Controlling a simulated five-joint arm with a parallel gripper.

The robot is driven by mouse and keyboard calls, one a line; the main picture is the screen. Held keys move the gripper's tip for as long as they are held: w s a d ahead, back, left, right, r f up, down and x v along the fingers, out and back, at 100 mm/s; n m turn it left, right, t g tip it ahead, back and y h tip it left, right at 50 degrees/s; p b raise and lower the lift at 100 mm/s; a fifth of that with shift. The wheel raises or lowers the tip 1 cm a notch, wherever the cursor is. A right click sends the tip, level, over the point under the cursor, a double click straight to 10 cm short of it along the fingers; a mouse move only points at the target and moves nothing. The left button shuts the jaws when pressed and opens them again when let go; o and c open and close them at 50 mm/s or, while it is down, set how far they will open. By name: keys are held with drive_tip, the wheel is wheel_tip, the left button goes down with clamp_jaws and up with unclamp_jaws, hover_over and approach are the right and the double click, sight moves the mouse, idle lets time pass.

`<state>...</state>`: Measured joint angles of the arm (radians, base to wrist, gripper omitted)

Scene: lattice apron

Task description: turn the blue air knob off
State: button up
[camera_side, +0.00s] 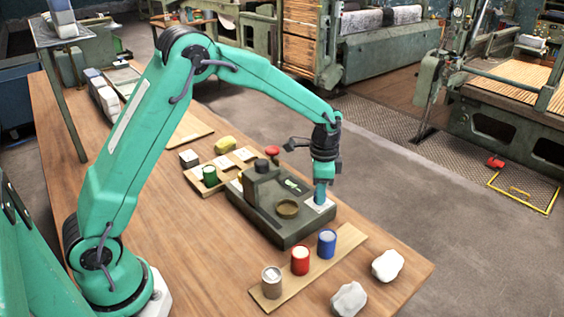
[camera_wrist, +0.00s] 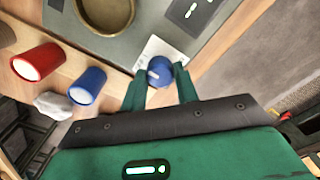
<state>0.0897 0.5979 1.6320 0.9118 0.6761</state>
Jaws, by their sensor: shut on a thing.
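The blue air knob (camera_wrist: 159,66) sits on a white label plate (camera_wrist: 153,47) at the corner of a grey-green control box (camera_side: 268,222). My gripper (camera_wrist: 160,76) has one finger on each side of the knob and is shut on it. In the side view my gripper (camera_side: 321,183) points straight down at the box's right end, over the white plate (camera_side: 318,207). The fingers hide most of the knob there. I cannot read the plate's markings or tell which way the knob is turned.
A brass-coloured dish (camera_side: 287,208) and a dark raised block (camera_side: 262,172) are on the box. A red knob (camera_side: 272,151) shows behind it. Grey, red (camera_side: 300,261) and blue (camera_side: 327,243) cans stand on a wooden strip in front, beside two whitish lumps (camera_side: 387,265).

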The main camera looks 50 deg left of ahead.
drive_tip(key=shift+r, duration=0.1)
idle(0.4)
drive_tip(key=o, duration=1)
drive_tip(key=shift+r, duration=3.9)
